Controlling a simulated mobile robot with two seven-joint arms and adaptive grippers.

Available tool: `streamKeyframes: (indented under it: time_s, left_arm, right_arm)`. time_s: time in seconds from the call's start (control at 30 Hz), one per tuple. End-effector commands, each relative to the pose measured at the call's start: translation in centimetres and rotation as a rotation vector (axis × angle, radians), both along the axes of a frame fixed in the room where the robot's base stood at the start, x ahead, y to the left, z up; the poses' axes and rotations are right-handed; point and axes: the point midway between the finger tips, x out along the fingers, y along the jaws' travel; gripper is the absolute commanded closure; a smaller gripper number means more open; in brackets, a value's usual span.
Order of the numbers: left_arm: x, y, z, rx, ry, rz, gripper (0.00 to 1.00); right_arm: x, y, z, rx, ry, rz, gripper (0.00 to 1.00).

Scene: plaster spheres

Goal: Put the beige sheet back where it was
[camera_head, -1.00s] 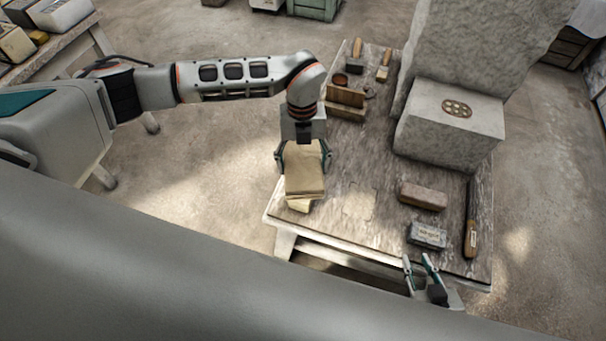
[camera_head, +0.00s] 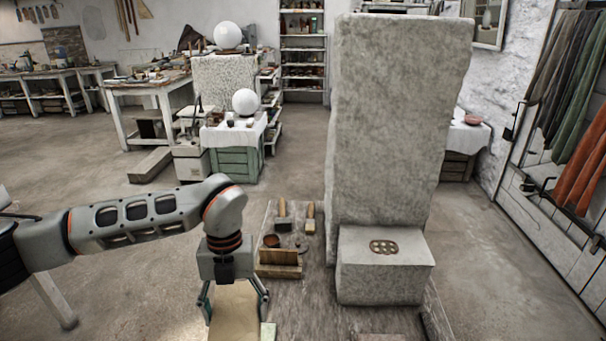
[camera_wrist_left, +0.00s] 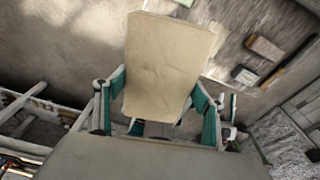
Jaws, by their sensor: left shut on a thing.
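The beige sheet (camera_head: 235,318) is held between the fingers of my left gripper (camera_head: 236,297), at the left edge of the bench; its near end is cut off by the picture. In the left wrist view the sheet (camera_wrist_left: 168,62) shows as a flat, thick, pale rectangle between the two green fingers. A small pale greenish thing (camera_head: 268,332) shows at its right edge, mostly hidden. My right gripper (camera_wrist_left: 228,107) shows small and partly hidden in the left wrist view, with its fingers apart; it is out of the head view.
On the bench (camera_head: 310,310) stand a wooden block holder (camera_head: 280,262) and two brushes (camera_head: 283,219). A grey stone block (camera_head: 385,270) fronts a tall stone slab (camera_head: 395,130).

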Motion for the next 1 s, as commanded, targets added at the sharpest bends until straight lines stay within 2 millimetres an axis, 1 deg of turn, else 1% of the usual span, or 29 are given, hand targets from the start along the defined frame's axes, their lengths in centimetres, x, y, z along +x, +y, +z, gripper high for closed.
streamKeyframes:
  time_s: [0.47,1.0]
  left_arm:
    - [0.3,2.9,1.8,0.003,-0.002,-0.892,0.64]
    - [-0.3,6.4,3.7,0.003,-0.002,-2.02,0.64]
  right_arm:
    - [0.0,0.0,0.0,0.0,0.0,0.0,0.74]
    - [-0.1,0.0,-0.1,-0.001,0.002,0.001,0.74]
